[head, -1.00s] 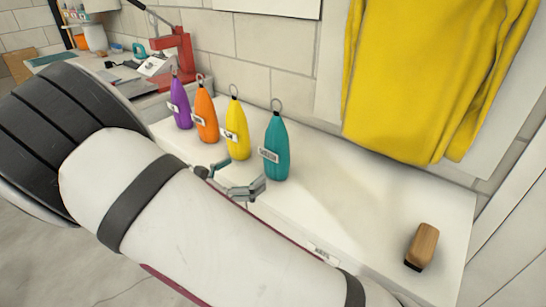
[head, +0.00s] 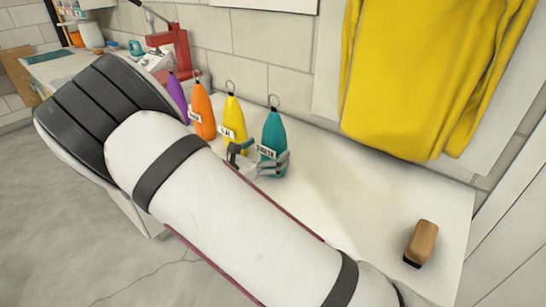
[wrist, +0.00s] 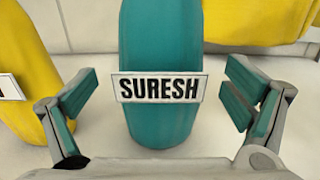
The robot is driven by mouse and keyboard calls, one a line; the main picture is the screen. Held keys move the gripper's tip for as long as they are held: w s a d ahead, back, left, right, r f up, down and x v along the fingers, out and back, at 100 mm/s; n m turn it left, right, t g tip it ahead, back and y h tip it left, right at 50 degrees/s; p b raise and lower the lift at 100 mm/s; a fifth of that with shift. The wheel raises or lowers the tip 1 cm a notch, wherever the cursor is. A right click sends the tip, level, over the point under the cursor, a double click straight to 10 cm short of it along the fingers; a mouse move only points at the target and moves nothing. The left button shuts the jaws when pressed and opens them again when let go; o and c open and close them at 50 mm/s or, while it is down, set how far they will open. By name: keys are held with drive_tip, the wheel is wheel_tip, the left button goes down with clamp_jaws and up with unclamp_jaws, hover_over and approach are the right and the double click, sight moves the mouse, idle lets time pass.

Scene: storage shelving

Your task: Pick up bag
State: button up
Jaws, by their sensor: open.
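Several bottle-shaped bags with top rings stand in a row on the white shelf top. They are a purple bag (head: 176,93), an orange bag (head: 203,112), a yellow bag (head: 234,116) and a teal bag (head: 274,130). In the wrist view the teal bag (wrist: 160,60) stands upright between my fingers, with a tag reading SURESH (wrist: 158,88). My gripper (wrist: 158,105) is open, with a finger on either side of the teal bag and gaps on both sides. In the head view my gripper (head: 262,164) is at the teal bag's lower part, and my arm hides some of the shelf.
The yellow bag (wrist: 25,70) stands close to my left finger in the wrist view. A wooden brush (head: 422,241) lies on the shelf top (head: 350,200) at right. A yellow cloth (head: 430,80) hangs behind. The shelf between the teal bag and brush is clear.

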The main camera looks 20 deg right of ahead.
sight(272, 114)
drive_tip(key=x, duration=0.2)
drive_tip(key=shift+w+d, duration=0.2)
drive_tip(key=shift+d, duration=0.1)
drive_tip(key=c, duration=1.7)
wheel_tip(272, 114, up, 10)
drive_tip(key=shift+r+p, duration=0.1)
drive_tip(key=shift+p, duration=0.6)
